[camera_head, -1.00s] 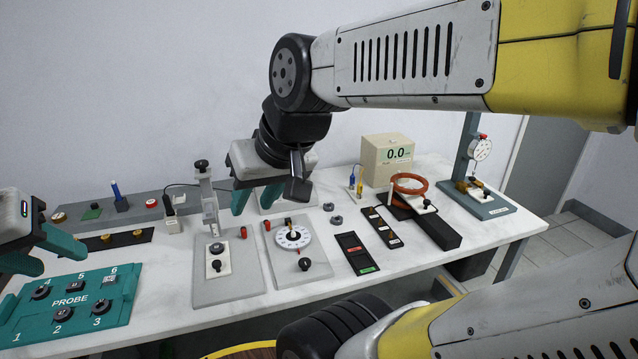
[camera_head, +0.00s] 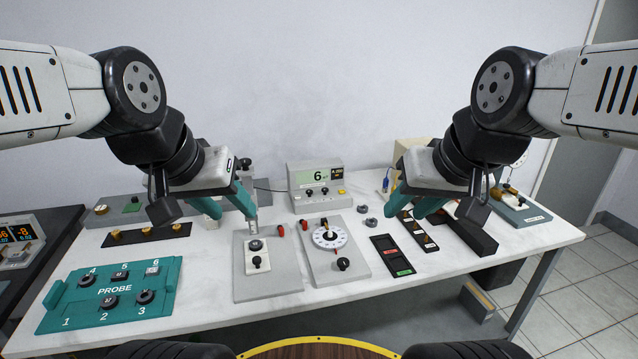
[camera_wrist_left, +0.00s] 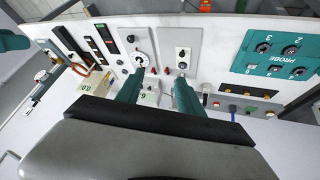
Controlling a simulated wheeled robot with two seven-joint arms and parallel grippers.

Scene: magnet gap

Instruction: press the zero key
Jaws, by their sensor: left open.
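The meter also shows upside down in the left wrist view (camera_wrist_left: 148,98), partly between my fingers. My left gripper (camera_head: 230,212) is open and empty, left of the meter, above the back of a grey plate with a slide fixture (camera_head: 268,284). My right gripper (camera_head: 411,212) looks open and empty, to the right of the meter.
A teal PROBE tray (camera_head: 110,318) with several numbered pieces lies front left. A dial plate (camera_head: 335,262) and a black strip with red and green labels (camera_head: 391,256) lie mid-bench. A beige box (camera_head: 408,148) is mostly hidden behind my right gripper. Bare bench lies along the front.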

